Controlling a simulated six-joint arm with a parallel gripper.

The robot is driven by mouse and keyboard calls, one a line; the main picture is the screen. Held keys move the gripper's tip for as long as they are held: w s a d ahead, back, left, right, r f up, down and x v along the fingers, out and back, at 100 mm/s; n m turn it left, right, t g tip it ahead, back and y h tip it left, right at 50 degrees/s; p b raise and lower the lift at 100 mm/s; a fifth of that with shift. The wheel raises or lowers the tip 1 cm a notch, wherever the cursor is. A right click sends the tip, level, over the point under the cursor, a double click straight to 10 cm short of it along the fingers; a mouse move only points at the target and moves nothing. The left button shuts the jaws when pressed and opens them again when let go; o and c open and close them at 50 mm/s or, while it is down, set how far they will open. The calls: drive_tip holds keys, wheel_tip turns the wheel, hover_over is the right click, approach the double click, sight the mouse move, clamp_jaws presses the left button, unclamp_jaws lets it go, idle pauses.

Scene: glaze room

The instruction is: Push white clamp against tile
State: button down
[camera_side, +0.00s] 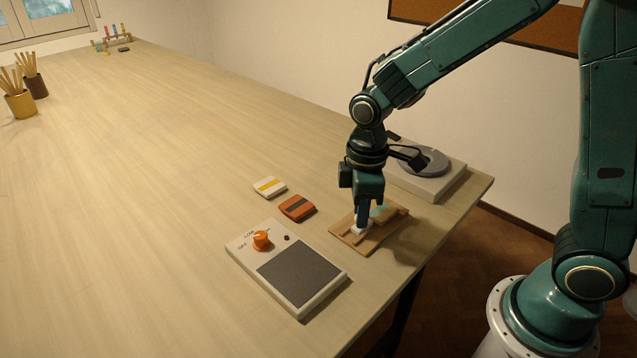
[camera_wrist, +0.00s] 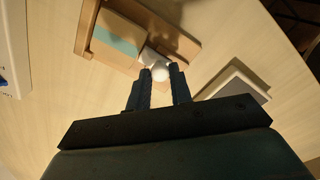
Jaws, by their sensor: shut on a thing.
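A wooden jig (camera_side: 345,237) with raised ledges lies near the table's right edge; its ledge shows in the wrist view (camera_wrist: 157,22). The tan tile with a teal stripe (camera_wrist: 112,38) lies in it, partly hidden behind my gripper in the side view. The white clamp (camera_wrist: 150,55), with a round white knob, sits beside the tile's edge; its white body also shows low in the side view (camera_side: 356,230). It is close against the tile, but I cannot tell whether they touch. My gripper (camera_wrist: 160,75) points down, its fingers shut on the clamp's knob.
A control box (camera_side: 300,277) with an orange knob stands left of the jig. A white-and-yellow block (camera_side: 269,187) and an orange block (camera_side: 297,208) lie nearby. A grey turntable (camera_side: 425,162) stands behind the gripper. The table's left side is mostly clear.

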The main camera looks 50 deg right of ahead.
drive_tip(key=shift+d, duration=0.35)
drive_tip(key=c, duration=1.3)
unclamp_jaws()
drive_tip(key=shift+o, duration=0.2)
wheel_tip(320, 180, up, 14)
drive_tip(key=shift+s, duration=0.1)
